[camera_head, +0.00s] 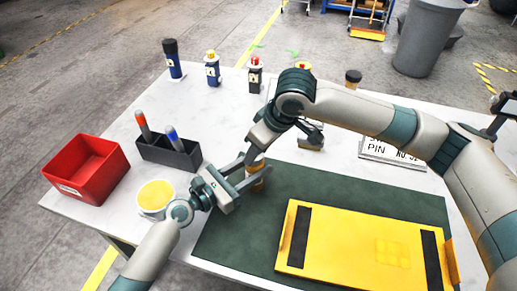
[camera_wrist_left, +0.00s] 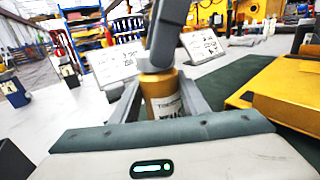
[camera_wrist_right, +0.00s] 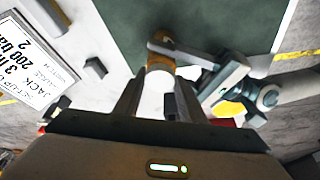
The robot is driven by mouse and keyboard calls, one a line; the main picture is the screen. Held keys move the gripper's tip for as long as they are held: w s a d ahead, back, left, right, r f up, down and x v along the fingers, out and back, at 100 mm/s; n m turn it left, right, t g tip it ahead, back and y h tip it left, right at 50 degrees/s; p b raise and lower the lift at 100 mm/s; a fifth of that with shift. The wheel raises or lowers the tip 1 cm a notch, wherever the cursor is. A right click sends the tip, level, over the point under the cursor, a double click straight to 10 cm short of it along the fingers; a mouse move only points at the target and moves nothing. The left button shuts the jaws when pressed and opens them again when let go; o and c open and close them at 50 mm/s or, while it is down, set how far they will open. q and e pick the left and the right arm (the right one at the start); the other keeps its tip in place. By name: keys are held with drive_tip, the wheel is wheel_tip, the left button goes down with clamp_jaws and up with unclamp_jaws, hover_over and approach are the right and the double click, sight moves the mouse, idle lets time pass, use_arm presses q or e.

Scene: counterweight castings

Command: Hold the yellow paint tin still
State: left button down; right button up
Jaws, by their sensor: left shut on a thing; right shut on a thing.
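The yellow paint tin (camera_head: 257,181) is a small ochre-yellow cylinder with a white label. It stands upright at the left edge of the green mat (camera_head: 225,240). My left gripper (camera_head: 250,180) is shut around its body from the left; the label shows between the fingers in the left wrist view (camera_wrist_left: 163,100). My right gripper (camera_head: 256,160) reaches down over the tin from above and is shut at its top. In the right wrist view the tin (camera_wrist_right: 160,66) shows beyond the right fingers.
A yellow plate (camera_head: 350,245) with dark strips lies on the mat. A white container with a yellow top (camera_head: 156,195), a black holder (camera_head: 170,153) with two markers and a red bin (camera_head: 85,168) stand at left. Several small bottles stand along the table's back.

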drive_tip(key=m, duration=0.2)
drive_tip(key=m+t+h, duration=0.1)
drive_tip(key=m, duration=0.2)
drive_tip(key=a+m+h, duration=0.1)
drive_tip(key=m, duration=0.1)
drive_tip(key=shift+s+t, duration=0.25)
drive_tip(key=shift+t, duration=0.05)
drive_tip(key=m+h, duration=0.1)
drive_tip(key=m, duration=0.1)
drive_tip(key=m+h, duration=0.1)
drive_tip(key=m, duration=0.3)
drive_tip(key=shift+w+a+r+m+h, duration=0.1)
drive_tip(key=shift+w+a+m+h, duration=0.05)
drive_tip(key=shift+a+m+h, duration=0.2)
drive_tip(key=m+h, duration=0.1)
drive_tip(key=m, duration=0.2)
drive_tip(key=m+g+h, duration=0.1)
drive_tip(key=m, duration=0.2)
drive_tip(key=shift+w+a+m+g, duration=0.1)
drive_tip(key=shift+w+m+g, duration=0.1)
drive_tip(key=shift+m+g, duration=0.1)
drive_tip(key=m, duration=0.2)
drive_tip(key=m+g+h, duration=0.1)
drive_tip(key=m, duration=0.1)
drive_tip(key=m+g, duration=0.1)
drive_tip(key=m, duration=0.1)
drive_tip(key=shift+w+a, duration=0.1)
drive_tip(key=shift+w, duration=0.15)
drive_tip(key=o, duration=1)
drive_tip(key=shift+r, duration=2.15)
